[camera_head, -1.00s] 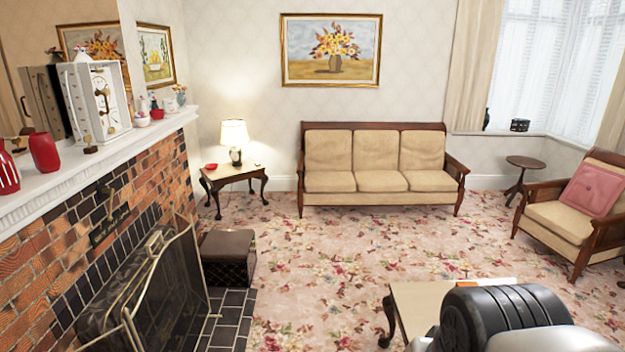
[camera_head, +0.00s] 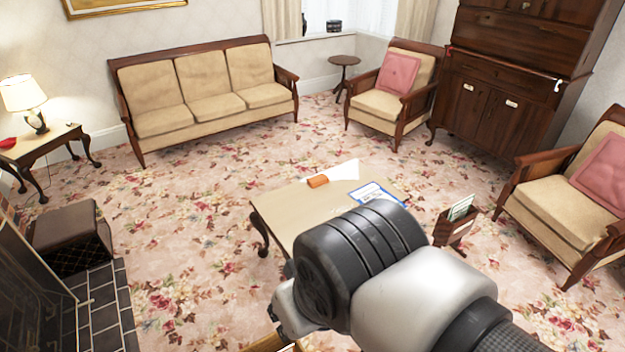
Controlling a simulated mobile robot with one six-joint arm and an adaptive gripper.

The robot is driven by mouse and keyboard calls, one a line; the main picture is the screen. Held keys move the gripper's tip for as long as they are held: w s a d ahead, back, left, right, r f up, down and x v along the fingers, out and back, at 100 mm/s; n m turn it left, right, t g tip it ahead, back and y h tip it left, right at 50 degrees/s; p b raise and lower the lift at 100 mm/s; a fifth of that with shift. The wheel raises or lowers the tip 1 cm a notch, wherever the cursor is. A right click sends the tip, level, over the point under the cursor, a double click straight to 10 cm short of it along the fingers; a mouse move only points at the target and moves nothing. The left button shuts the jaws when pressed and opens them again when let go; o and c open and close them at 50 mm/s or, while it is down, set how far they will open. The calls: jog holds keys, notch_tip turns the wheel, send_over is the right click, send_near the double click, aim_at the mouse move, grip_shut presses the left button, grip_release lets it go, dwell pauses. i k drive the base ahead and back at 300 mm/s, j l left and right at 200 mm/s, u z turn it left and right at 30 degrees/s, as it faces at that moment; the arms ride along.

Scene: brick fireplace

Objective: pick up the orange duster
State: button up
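A small orange object (camera_head: 318,181), which looks like the orange duster, lies on the far part of the low coffee table (camera_head: 283,208). It is beside a white sheet (camera_head: 340,173) and a blue-edged card or booklet (camera_head: 371,194). My arm's dark and grey links fill the lower middle and cover the table's near right part. My gripper cannot be made out in this view, so its fingers and their state are hidden.
A beige sofa (camera_head: 197,95) stands at the back. Armchairs (camera_head: 392,92) and a dark cabinet (camera_head: 510,75) are at the right. A magazine rack (camera_head: 454,226) stands right of the table. A brown box stool (camera_head: 72,235) is at left. Flowered carpet is open between.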

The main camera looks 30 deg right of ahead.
aim_at(314, 182)
jog(key=i+l, duration=0.25)
jog(key=l, duration=0.15)
jog(key=i+l, duration=0.25)
jog(key=l, duration=0.2)
jog(key=i+l, duration=0.25)
jog(key=l, duration=0.15)
jog(key=i+l, duration=0.25)
jog(key=l, duration=0.15)
jog(key=i+l, duration=0.25)
jog(key=l, duration=0.15)
jog(key=i+l, duration=0.25)
jog(key=l, duration=0.2)
jog(key=i+l, duration=0.25)
jog(key=l, duration=0.15)
jog(key=i+l, duration=0.2)
jog(key=l, duration=0.2)
